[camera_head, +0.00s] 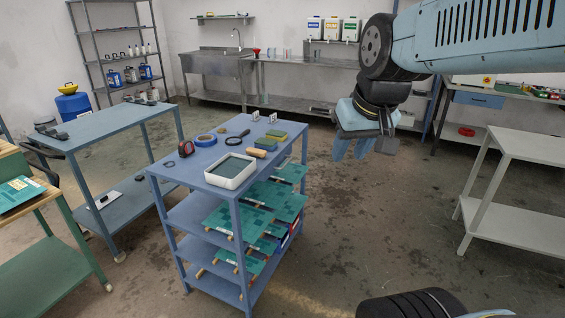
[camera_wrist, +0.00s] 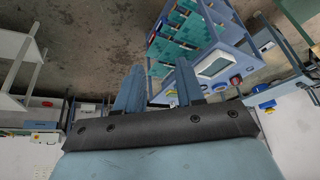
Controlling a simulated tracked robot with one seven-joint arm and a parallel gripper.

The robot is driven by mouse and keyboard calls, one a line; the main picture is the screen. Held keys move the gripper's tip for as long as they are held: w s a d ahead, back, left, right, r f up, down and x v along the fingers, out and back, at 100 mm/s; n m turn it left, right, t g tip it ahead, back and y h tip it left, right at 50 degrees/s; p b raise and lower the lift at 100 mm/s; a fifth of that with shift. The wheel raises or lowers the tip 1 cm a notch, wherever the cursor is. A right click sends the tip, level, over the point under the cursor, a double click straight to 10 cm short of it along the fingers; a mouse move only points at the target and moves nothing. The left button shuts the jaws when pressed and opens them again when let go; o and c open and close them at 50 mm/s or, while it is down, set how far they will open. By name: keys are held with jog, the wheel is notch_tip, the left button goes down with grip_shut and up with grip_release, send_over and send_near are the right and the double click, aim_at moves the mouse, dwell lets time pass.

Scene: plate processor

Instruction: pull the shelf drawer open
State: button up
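The blue shelf unit (camera_head: 235,187) stands at the centre of the head view, with green plates (camera_head: 272,203) sticking out from its tiers on the right side. It also shows at the top of the wrist view (camera_wrist: 207,31). I cannot make out a drawer front or handle on it for certain. A blue drawer front (camera_head: 478,99) shows under the bench at the far right. My gripper (camera_head: 351,154) hangs in the air to the right of the shelf unit, apart from it. In the wrist view its two fingers (camera_wrist: 158,76) are apart with nothing between them.
A white tray (camera_head: 231,170), blue tape (camera_head: 205,140) and small tools lie on the shelf top. A blue table (camera_head: 110,122) stands to the left, a white table (camera_head: 530,149) to the right. The floor (camera_head: 370,215) right of the shelf is clear.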

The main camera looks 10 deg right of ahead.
jog(key=w+a+f+g+y, duration=0.15)
jog(key=w+f, duration=0.35)
jog(key=w, duration=0.6)
jog(key=w+f+g+y, duration=0.1)
jog(key=w+f+y, duration=0.3)
jog(key=w, duration=0.6)
jog(key=w+f+g+y, duration=0.1)
jog(key=w+f, duration=0.5)
jog(key=w, duration=0.5)
jog(key=w+d+f+m+t+y, duration=0.35)
jog(key=w+d+f, duration=0.35)
jog(key=w+f, duration=0.3)
jog(key=w+d+f+m+t+y, duration=0.2)
jog(key=w+d+f+m+t, duration=0.2)
jog(key=w+d+f, duration=0.45)
jog(key=x, duration=1.5)
jog(key=shift+a+f, duration=0.25)
jog(key=shift+f, duration=0.05)
jog(key=shift+w, duration=0.1)
grip_shut()
